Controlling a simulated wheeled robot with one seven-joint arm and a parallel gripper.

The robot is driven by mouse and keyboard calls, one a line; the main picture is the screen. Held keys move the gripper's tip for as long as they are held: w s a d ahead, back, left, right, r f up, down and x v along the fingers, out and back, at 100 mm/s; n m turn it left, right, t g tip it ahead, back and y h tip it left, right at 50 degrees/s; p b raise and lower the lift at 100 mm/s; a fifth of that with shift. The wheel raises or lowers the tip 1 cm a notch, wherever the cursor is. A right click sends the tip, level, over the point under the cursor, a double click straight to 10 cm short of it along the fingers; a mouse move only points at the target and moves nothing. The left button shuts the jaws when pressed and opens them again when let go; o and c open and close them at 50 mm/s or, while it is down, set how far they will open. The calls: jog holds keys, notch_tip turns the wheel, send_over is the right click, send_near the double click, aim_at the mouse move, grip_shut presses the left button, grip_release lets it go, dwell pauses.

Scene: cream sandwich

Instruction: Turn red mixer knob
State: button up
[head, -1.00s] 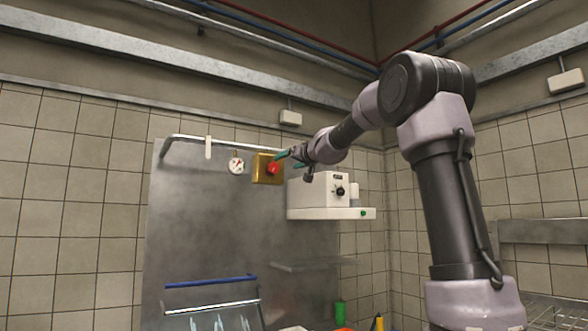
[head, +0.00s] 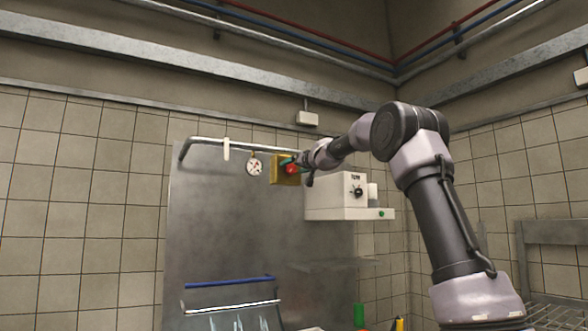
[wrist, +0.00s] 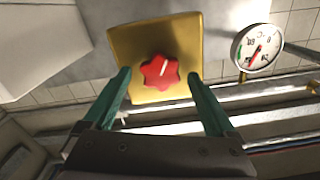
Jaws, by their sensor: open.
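The red mixer knob (wrist: 160,72) is star-shaped with a pale line on it, and sits on a yellow plate (wrist: 187,32) on the steel wall panel. In the head view the red knob (head: 291,169) and yellow plate (head: 279,177) show at the end of my arm. My gripper (wrist: 158,82) is open, with one green finger to each side of the knob in the wrist view. The fingertips appear close to the plate, and gaps show between them and the knob. I cannot tell how far the fingers are from the knob in depth.
A round dial gauge (wrist: 257,47) hangs beside the plate, and a pipe rail (head: 200,141) runs near it. A white machine with a black knob (head: 330,196) stands just right of the plate. A blue-handled rack (head: 230,283) is below.

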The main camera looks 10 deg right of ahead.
jog(key=c, duration=1.4)
jog(key=shift+m, duration=0.3)
jog(key=m, duration=0.4)
jog(key=shift+d+f+m, duration=0.15)
jog(key=shift+m, duration=2.45)
jog(key=o, duration=1.4)
